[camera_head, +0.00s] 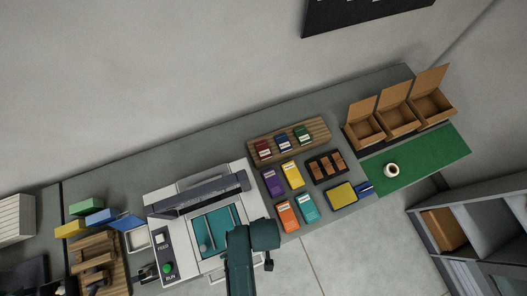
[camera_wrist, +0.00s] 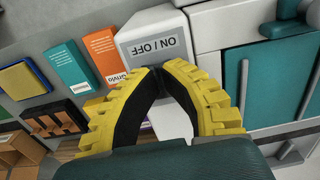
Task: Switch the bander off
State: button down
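The bander (camera_head: 262,214) is a pale machine with a teal bed, standing on the bench in the head view. Its FEED and RUN buttons are on the left side, and the RUN button (camera_head: 168,268) is green. In the wrist view a grey housing (camera_wrist: 153,47) on its side carries an upside-down ON / OFF label. My gripper (camera_wrist: 158,70) has yellow ribbed fingers with black inner pads. The fingertips meet just below the label, with nothing seen between them. They cover the area there, so the switch itself is hidden. I cannot tell whether they touch the housing.
An orange pack (camera_head: 287,216) and a teal pack (camera_head: 308,207) stand close beside the housing. A yellow-and-blue pad (camera_head: 341,196), a dark tray (camera_head: 325,168) and a wooden rack (camera_head: 289,140) are nearby. Open cardboard boxes (camera_head: 397,120) and a green mat (camera_head: 425,160) lie farther right.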

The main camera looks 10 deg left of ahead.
notch_tip(320, 180, up, 3)
jog(key=shift+f+p, duration=0.15)
jog(key=shift+p, duration=0.75)
jog(key=shift+r, duration=1.95)
